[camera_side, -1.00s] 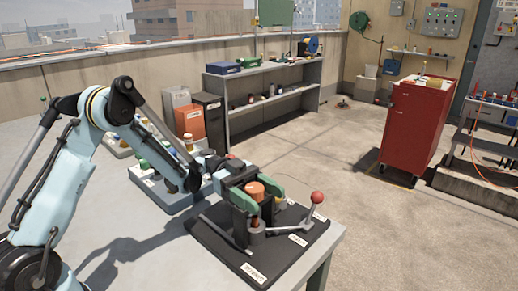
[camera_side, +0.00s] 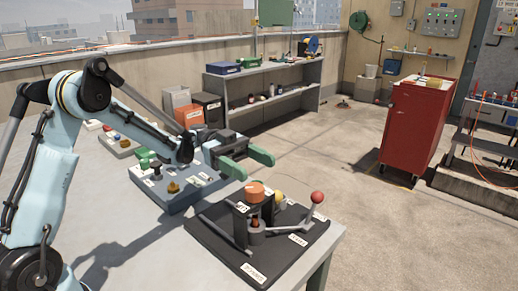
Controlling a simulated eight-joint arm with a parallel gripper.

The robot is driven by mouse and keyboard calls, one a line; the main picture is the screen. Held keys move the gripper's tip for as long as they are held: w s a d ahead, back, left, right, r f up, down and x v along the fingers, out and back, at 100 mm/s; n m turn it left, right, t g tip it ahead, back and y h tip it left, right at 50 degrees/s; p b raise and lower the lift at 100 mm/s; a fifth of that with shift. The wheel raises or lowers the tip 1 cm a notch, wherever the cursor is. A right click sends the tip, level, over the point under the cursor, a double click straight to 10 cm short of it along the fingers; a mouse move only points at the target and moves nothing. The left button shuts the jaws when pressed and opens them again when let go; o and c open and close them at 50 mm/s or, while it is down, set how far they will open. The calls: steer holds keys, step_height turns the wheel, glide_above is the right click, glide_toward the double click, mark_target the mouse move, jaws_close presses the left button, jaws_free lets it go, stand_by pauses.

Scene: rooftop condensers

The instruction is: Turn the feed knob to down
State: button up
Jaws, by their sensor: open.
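My gripper (camera_side: 257,167) has two green fingers, spread apart with nothing between them. It is above and behind the black base plate (camera_side: 225,246) at the table's right corner. On that plate an orange round cap (camera_side: 255,189) sits between dark upright posts, with a yellow ball (camera_side: 279,197) behind it. A lever with a red ball end (camera_side: 317,197) stands at the right. The labels are too small to read, so I cannot tell which part is the feed knob.
The grey table (camera_side: 110,200) has free room at the front left. Another small panel (camera_side: 118,148) lies further back. A shelf (camera_side: 270,95) and a red cabinet (camera_side: 412,130) stand beyond the table, clear of my arm.

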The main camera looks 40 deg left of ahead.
mark_target(263, 191)
steer(key=shift+r, duration=0.4)
steer(key=s+a+f+n+t+y, duration=0.1)
steer(key=s+a+f+n+t, duration=0.2)
steer(key=a+f+n+t, duration=0.35)
steer(key=shift+m+t, duration=0.25)
steer(key=shift+m, duration=0.7)
steer(key=x, duration=1)
steer(key=shift+w, duration=0.15)
steer(key=c, duration=0.9)
steer(key=shift+c, duration=0.3)
